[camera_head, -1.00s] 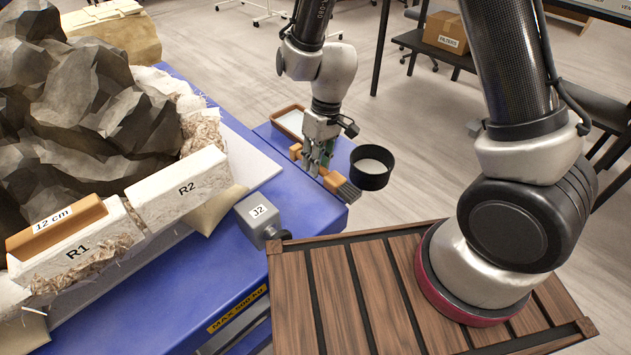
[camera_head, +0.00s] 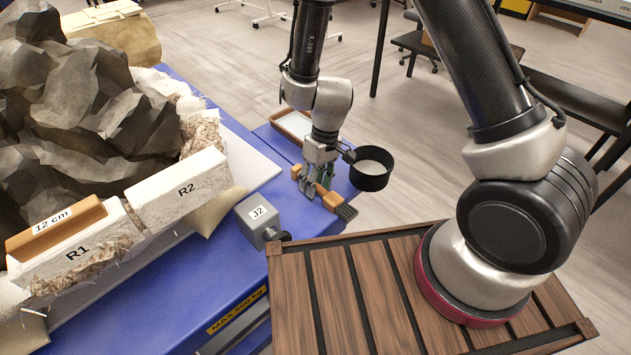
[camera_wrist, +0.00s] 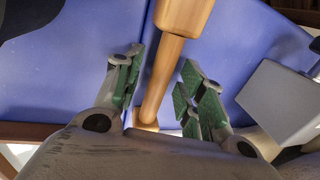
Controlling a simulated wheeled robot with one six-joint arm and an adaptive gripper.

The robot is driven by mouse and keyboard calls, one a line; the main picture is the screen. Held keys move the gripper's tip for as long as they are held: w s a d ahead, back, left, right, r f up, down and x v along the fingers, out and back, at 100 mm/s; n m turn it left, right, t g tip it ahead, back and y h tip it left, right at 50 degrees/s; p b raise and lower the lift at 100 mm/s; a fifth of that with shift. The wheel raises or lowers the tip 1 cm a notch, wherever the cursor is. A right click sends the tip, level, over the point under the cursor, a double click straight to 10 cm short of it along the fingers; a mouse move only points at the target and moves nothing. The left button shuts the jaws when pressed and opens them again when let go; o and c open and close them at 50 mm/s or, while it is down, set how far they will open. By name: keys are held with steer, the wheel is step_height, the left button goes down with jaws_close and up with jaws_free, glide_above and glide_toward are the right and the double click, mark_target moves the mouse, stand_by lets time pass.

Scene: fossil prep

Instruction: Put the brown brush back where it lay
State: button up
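The brown brush (camera_head: 330,199) lies at the near right part of the blue tabletop, its dark bristles pointing right and toward the plank-topped surface. My gripper (camera_head: 314,188) is right over its handle, pointing down. In the wrist view the brush handle (camera_wrist: 163,75) runs between the two green-padded fingers of my gripper (camera_wrist: 160,84). A gap shows on each side of the handle, so the fingers look open around it. The bristles are outside the wrist view. The brush appears to rest on the blue surface, though the contact is partly hidden.
The rock (camera_head: 75,95) and white blocks R1 and R2 (camera_head: 180,190) fill the left.

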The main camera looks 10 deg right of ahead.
steer(key=v, duration=1.2)
steer(key=shift+s, duration=0.15)
